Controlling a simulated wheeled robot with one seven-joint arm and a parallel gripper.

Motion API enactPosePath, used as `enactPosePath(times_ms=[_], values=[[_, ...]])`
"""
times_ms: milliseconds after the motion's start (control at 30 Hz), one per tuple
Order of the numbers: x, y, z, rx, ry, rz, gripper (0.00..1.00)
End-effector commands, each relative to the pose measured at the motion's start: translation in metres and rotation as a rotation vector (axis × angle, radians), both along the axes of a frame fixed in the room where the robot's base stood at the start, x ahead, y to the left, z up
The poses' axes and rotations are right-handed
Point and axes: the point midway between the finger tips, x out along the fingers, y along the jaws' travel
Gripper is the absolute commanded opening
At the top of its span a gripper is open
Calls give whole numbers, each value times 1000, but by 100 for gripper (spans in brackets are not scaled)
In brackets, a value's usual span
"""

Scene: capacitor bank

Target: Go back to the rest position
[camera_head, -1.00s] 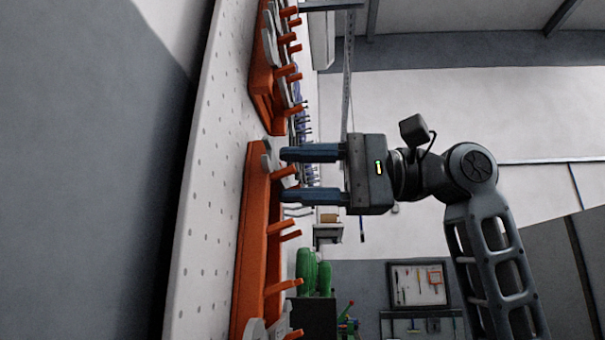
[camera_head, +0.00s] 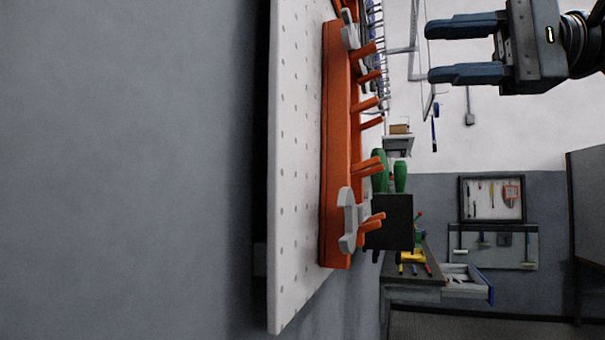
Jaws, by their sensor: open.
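My gripper (camera_head: 432,52) is at the top right of the head view. Its two blue-grey fingers point left and are spread apart, with nothing between them. It hangs in the air to the right of a white perforated board (camera_head: 290,170), clear of the orange rack (camera_head: 335,150) on that board. The rack carries several orange pegs. A grey wrench-like piece (camera_head: 348,222) hangs at its lower end, and another grey piece (camera_head: 348,30) is at its upper end. Most of my arm is out of the picture to the right.
A dark box (camera_head: 390,222) with green handles (camera_head: 400,177) stands beyond the rack. A workbench with an open drawer (camera_head: 465,285) is farther back. A framed tool panel (camera_head: 491,199) hangs on the far wall. The space below my gripper looks free.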

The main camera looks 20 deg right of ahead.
Motion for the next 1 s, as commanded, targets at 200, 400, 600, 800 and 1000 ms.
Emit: enactPosePath(times_ms=[200,400,600,800,1000], values=[[9,-2,-9,28,-8,-11,47],[49,-11,-57,151,-51,-90,47],[88,-18,-128,252,-99,-234,47],[111,-20,-209,289,-125,-406,47],[114,-16,-296,252,-136,-584,47]])
